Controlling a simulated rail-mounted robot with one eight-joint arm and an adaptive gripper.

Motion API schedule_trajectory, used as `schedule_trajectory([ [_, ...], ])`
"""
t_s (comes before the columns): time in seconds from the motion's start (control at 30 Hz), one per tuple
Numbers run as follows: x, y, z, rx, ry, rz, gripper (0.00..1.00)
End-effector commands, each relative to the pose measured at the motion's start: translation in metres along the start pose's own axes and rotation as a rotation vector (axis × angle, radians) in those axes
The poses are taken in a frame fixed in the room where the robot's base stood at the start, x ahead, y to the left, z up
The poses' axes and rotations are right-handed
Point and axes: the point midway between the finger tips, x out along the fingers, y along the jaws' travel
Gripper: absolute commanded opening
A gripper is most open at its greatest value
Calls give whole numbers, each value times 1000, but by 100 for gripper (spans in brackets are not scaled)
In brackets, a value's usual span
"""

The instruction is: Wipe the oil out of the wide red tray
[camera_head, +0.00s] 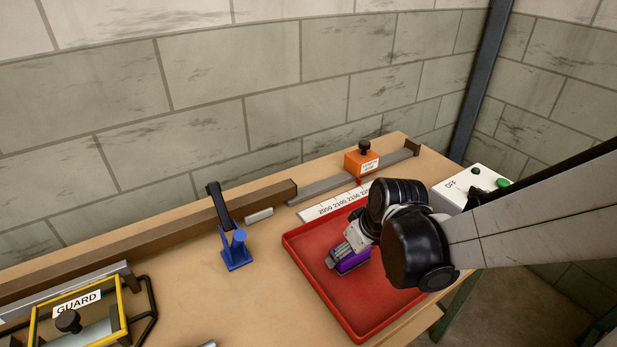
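The wide red tray (318,283) lies on the bench at the right of centre, with a raised rim. My gripper (338,256) points down into the tray from the right, over its middle. A purple block-like thing (353,262) is right at my gripper's grey fingers, low over or on the tray floor. I cannot tell whether the fingers are closed on it. No oil can be made out on the visible tray floor. My arm hides the tray's right part.
A blue stand with a dark lever (237,249) is left of the tray. A white scale strip (335,203), a rail with an orange block (361,162) and a white OFF box (472,187) are behind. A yellow guard frame (122,318) is at the front left.

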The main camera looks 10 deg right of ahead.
Motion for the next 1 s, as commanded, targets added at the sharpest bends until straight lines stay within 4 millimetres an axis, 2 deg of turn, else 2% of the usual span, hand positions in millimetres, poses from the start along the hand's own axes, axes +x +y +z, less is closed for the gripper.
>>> schedule_trajectory([
  [0.3,2,25,2,2,-1,1,38],
  [0.67,3,36,2,1,-2,2,39],
  [1.0,2,61,2,1,-2,3,38],
])
